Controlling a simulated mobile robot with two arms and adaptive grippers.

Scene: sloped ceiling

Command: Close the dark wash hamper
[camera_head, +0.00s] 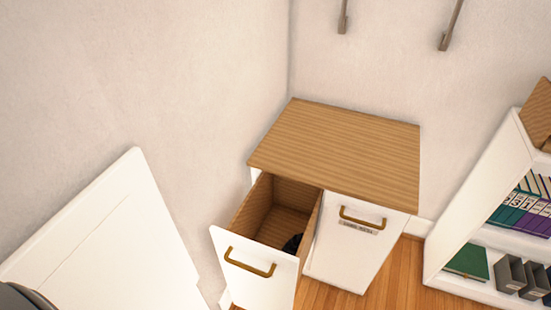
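A low cabinet with a wooden top (345,148) stands in the corner. Its left pull-out hamper (252,275) is open, drawn out toward me, with a white front, a brass handle (250,262) and a wooden inside. Something dark (292,243) lies in it near the right wall. The right pull-out front (345,250) is shut and carries a brass handle and a small label, too small to read for sure. Any label on the left front cannot be made out. Neither gripper is in view.
A white panel or surface (110,245) fills the lower left. A white shelf unit (480,205) with binders, a green book and grey boxes stands at the right. Two metal hooks (450,25) hang on the wall above. Wooden floor (400,285) shows between cabinet and shelf.

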